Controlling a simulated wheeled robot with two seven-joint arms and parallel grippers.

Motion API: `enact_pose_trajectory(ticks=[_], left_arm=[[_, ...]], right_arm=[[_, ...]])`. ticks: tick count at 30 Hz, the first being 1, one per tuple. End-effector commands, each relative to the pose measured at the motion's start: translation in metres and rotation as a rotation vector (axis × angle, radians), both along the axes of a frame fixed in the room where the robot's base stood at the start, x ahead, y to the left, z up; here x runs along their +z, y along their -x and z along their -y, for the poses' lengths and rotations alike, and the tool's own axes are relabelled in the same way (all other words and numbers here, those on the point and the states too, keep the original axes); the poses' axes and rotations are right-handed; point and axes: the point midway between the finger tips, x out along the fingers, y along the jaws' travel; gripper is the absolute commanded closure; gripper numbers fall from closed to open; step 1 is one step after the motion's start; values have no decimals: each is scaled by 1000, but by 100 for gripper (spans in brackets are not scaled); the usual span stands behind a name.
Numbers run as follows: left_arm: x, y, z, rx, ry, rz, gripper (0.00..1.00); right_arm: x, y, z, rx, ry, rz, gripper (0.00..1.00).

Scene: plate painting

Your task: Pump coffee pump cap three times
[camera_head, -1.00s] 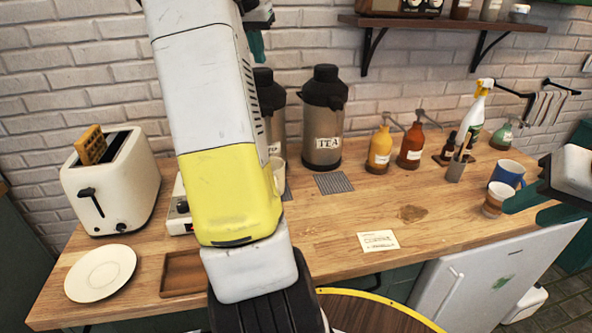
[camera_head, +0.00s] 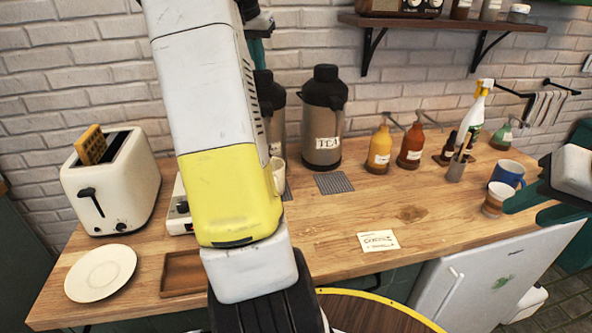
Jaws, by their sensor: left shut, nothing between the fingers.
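The dark-capped dispenser (camera_head: 276,125) stands at the back of the counter, left of the one labelled TEA (camera_head: 322,120). My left arm hides its left side and most of its label, so I cannot read it. Its black cap (camera_head: 266,82) shows only in part. My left gripper (camera_head: 258,54) is shut and empty, mostly hidden behind my arm, with its teal fingers just above that cap. I cannot tell whether they touch it. My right gripper (camera_head: 538,208) is at the right edge, its teal fingers apart, near a glass cup (camera_head: 496,199).
A toaster (camera_head: 112,185), a white plate (camera_head: 100,273) and a wooden tray (camera_head: 184,274) are on the left. Amber pump bottles (camera_head: 411,148), a spray bottle (camera_head: 473,120) and a blue mug (camera_head: 509,172) are on the right. The counter's middle front holds a card (camera_head: 378,241).

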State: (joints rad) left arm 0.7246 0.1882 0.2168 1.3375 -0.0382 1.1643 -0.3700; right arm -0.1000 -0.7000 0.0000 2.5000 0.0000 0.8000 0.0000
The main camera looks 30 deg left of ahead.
Motion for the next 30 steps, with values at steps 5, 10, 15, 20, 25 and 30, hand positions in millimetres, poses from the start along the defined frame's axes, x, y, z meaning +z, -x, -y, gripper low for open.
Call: enact_pose_trajectory(ticks=[5,10,15,20,25,30], left_arm=[[-7,1,0,0,1,-3,100],[-14,0,0,0,1,-3,100],[-20,1,0,0,2,-4,100],[-26,1,0,0,2,-5,100],[-32,1,0,-1,3,-6,100],[-33,1,0,0,3,-6,100]], right_arm=[[0,0,0,0,0,0,62],[0,0,0,0,0,0,62],[0,0,0,0,0,0,62],[0,0,0,0,0,0,62],[0,0,0,0,0,0,62],[0,0,0,0,0,0,62]])
